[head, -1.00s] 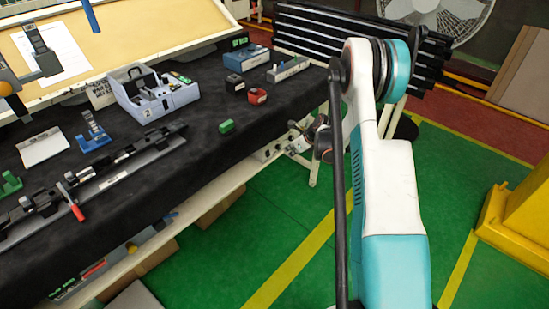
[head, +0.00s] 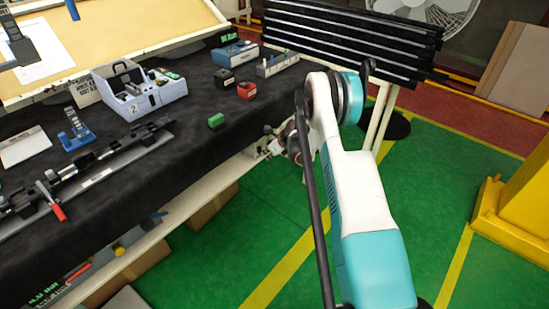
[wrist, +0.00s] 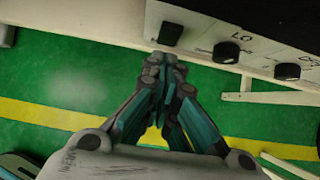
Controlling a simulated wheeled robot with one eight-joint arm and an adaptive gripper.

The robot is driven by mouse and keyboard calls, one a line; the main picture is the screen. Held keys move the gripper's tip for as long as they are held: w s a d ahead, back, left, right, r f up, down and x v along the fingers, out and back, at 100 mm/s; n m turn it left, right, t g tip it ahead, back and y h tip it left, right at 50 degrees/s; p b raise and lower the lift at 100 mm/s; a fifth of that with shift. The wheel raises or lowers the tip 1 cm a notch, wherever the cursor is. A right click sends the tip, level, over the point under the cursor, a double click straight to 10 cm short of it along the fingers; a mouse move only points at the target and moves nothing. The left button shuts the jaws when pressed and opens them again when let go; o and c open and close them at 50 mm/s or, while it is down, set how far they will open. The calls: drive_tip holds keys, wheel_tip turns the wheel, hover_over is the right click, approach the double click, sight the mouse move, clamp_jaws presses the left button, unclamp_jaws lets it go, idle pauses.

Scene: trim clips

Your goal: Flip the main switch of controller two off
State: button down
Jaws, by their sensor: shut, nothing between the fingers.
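My gripper (wrist: 166,62) is shut and empty in the wrist view. Its fingertips are just below a pale panel (wrist: 205,27) with several black knobs or switches; a gap or contact cannot be told. One black knob (wrist: 170,33) is nearest the fingertips, a second knob (wrist: 226,52) is to its right, and a third knob (wrist: 287,71) is farther right. Markings on the panel are only partly readable. In the head view the gripper (head: 283,145) is by the bench's front edge, partly hidden by my arm. A grey-blue box (head: 137,92) marked "2" stands on the bench. I cannot tell which unit is controller two.
The black-covered bench (head: 175,165) carries a green block (head: 216,121), a red block (head: 246,91), a blue holder (head: 76,130) and a long rail with a red-handled clamp (head: 55,202). A yellow post base (head: 505,225) is at right. Green floor between is clear.

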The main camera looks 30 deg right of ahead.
drive_tip(key=shift+w+a, duration=0.15)
drive_tip(key=shift+w, duration=0.35)
drive_tip(key=shift+b+x, duration=0.95)
drive_tip(key=shift+s, duration=0.2)
